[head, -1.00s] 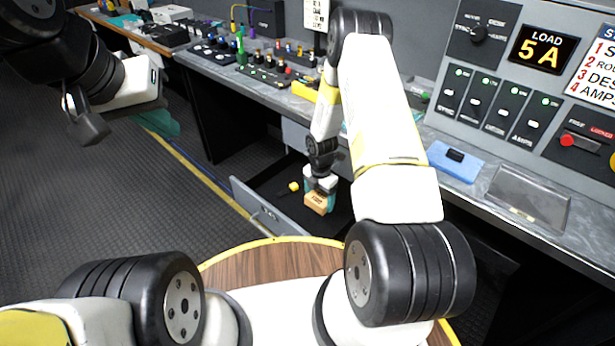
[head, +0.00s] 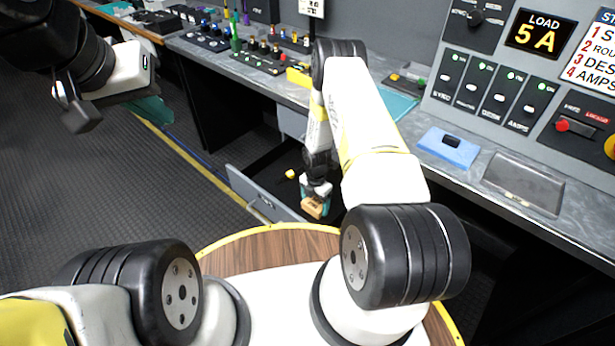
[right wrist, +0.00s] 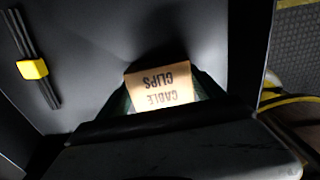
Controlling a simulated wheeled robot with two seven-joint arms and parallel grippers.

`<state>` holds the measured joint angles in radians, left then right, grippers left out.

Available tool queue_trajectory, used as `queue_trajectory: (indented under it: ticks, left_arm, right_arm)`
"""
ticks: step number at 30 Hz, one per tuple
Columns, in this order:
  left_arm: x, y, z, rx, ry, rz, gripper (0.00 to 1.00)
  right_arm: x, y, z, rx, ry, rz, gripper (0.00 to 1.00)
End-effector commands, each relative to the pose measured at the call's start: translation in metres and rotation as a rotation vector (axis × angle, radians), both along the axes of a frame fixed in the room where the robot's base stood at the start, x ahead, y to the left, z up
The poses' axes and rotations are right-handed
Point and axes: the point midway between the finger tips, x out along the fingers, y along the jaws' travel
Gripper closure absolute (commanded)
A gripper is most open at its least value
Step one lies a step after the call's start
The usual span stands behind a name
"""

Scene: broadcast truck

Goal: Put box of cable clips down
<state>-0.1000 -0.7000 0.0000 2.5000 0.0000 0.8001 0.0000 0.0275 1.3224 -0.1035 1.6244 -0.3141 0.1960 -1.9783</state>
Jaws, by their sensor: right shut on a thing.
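The box of cable clips (head: 313,208) is a small tan box held by my right gripper (head: 316,194). In the right wrist view the box (right wrist: 160,88) shows its printed label upside down, between the dark green fingers. My right gripper is shut on it, over the dark inside of an open grey drawer (head: 255,192). I cannot tell whether the box touches the drawer floor. My left gripper (head: 150,108) hangs at the upper left, away from the drawer, with a teal finger showing; its opening is hidden.
A black bundle with a yellow band (right wrist: 32,69) lies in the drawer beside the box, with free floor between them. The desk above carries a blue block (head: 448,147), a shallow tray (head: 523,184) and control panels. A round wooden top (head: 270,250) with yellow edging is in front.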

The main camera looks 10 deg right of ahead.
Motion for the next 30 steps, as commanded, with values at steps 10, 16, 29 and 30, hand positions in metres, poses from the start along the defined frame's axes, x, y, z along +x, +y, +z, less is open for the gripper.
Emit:
queue_trajectory:
  ticks: [10,16,29,30]
  left_arm:
    - [0.0,0.0,0.0,0.0,0.0,0.0,1.0]
    - [0.0,0.0,0.0,0.0,0.0,0.0,1.0]
    - [0.0,0.0,0.0,0.0,0.0,0.0,1.0]
    - [0.0,0.0,0.0,0.0,0.0,0.0,1.0]
  right_arm:
    - [0.0,0.0,-0.002,0.0,0.0,-0.001,0.01]
    - [0.0,0.0,-0.001,0.0,0.0,0.0,0.01]
    - [0.001,0.0,0.072,0.0,-0.004,0.0,0.01]
    - [0.001,0.0,0.081,0.002,-0.004,-0.001,0.01]
